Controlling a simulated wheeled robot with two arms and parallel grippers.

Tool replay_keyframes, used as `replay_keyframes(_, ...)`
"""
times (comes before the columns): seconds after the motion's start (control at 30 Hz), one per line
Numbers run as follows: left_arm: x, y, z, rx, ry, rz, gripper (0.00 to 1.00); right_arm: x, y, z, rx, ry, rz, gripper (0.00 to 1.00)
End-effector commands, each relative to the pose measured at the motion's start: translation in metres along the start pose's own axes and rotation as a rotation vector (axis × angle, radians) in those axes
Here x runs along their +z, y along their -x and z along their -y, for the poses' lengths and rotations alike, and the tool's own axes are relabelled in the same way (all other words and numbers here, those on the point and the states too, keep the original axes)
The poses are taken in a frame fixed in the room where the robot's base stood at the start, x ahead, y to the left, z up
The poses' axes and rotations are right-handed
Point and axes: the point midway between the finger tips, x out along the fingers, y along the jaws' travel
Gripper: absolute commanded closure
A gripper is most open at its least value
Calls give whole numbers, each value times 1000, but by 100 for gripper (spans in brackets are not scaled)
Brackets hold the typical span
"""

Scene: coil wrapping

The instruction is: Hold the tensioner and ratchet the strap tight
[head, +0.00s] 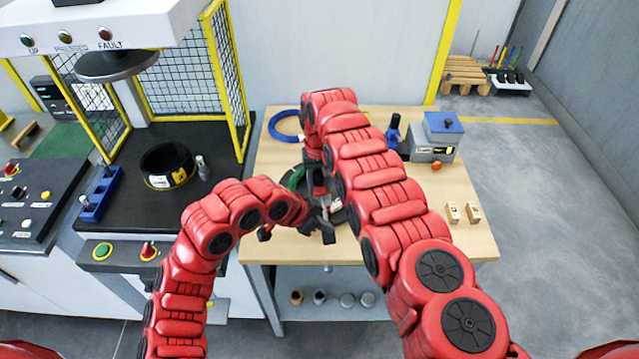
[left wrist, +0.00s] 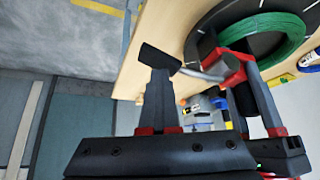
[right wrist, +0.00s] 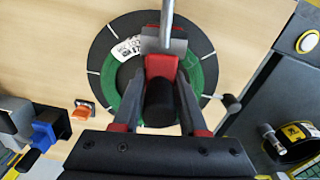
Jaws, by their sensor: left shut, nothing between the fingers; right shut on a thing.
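The green coil (head: 291,178) lies flat on a dark round plate on the wooden table, mostly hidden by my arms in the head view. It shows clearly in the right wrist view (right wrist: 207,80). My right gripper (right wrist: 160,105) is shut on the red and black tensioner (right wrist: 161,70) over the coil's near side. The tensioner's silver lever (left wrist: 207,72) ends in a black grip (left wrist: 160,58). My left gripper (left wrist: 205,85) is shut and empty, close to the lever; its finger overlaps the grip in its view. I cannot tell whether they touch.
A blue strap ring (head: 284,126) lies at the table's back left. A grey box with a blue top (head: 441,124) and two small tan blocks (head: 463,213) sit at the right. The caged press with a black coil (head: 166,166) stands left.

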Motion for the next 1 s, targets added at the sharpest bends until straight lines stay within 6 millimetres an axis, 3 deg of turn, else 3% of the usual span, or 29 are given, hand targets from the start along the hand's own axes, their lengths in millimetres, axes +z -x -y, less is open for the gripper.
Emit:
replay_keyframes(0.57,-24,35,1,-2,2,0,100,4,-5,-1,2,1,14,100)
replay_keyframes(1.0,-25,37,0,0,1,2,100,4,-5,-1,2,0,12,100)
